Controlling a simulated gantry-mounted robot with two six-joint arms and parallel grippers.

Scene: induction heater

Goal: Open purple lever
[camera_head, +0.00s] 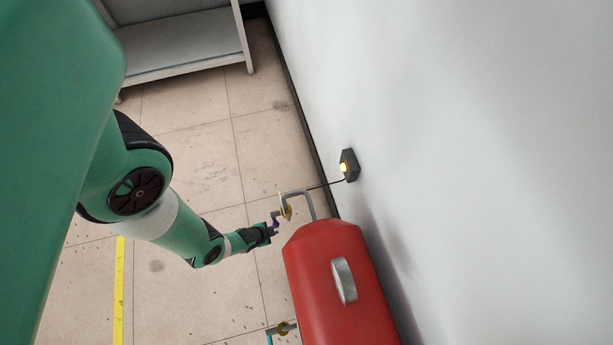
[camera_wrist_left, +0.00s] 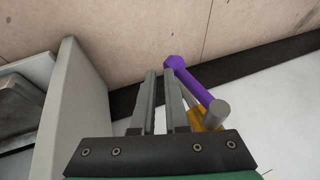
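The purple lever (camera_head: 276,221) is small in the head view, beside a yellow valve body (camera_head: 287,211) on the pipe above the red tank. In the left wrist view the purple lever (camera_wrist_left: 196,82) runs slantwise just right of the fingers, with the yellow valve part (camera_wrist_left: 210,117) behind its lower end. My left gripper (camera_head: 271,231) is close beside the lever in the head view. In the wrist view its fingers (camera_wrist_left: 160,75) stand apart with a narrow gap, and nothing is between them. Whether a finger touches the lever cannot be told. My right gripper is not in view.
The red tank (camera_head: 326,270) stands by the white wall (camera_head: 480,150). A dark box with a yellow light (camera_head: 347,166) is on the wall, with a cable toward the pipe. Another yellow valve (camera_head: 283,328) is lower down. A grey shelf (camera_head: 185,45) stands at the back.

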